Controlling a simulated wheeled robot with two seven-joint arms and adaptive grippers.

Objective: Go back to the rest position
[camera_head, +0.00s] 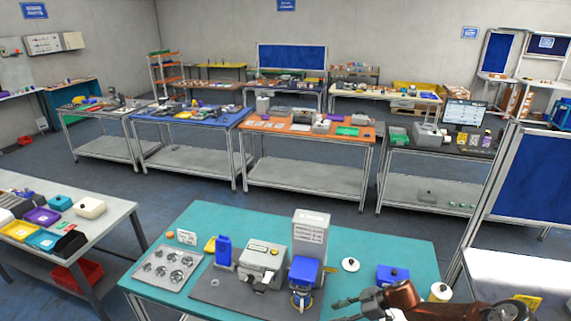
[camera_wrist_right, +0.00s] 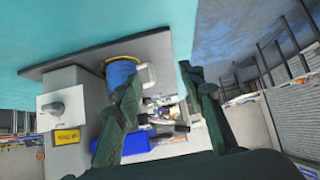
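My right gripper (camera_head: 349,306) reaches in from the lower right of the head view, over the front right of the teal table (camera_head: 395,243). In the right wrist view its two dark fingers (camera_wrist_right: 160,90) are spread apart, with nothing clasped between them. A blue mug (camera_wrist_right: 120,74) with a light handle and yellow rim shows just beyond the left finger. That finger overlaps the handle area; I cannot tell whether they touch. In the head view the mug (camera_head: 301,298) stands at the station with the white sign (camera_head: 311,227), left of my gripper. My left gripper is out of view.
The teal table also holds a tray with round recesses (camera_head: 168,269), a grey machine (camera_head: 262,262), a blue box (camera_head: 392,274) and a white round lid (camera_head: 350,264). A white jar (camera_head: 440,291) stands by my right arm. A blue panel (camera_head: 534,180) rises at right.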

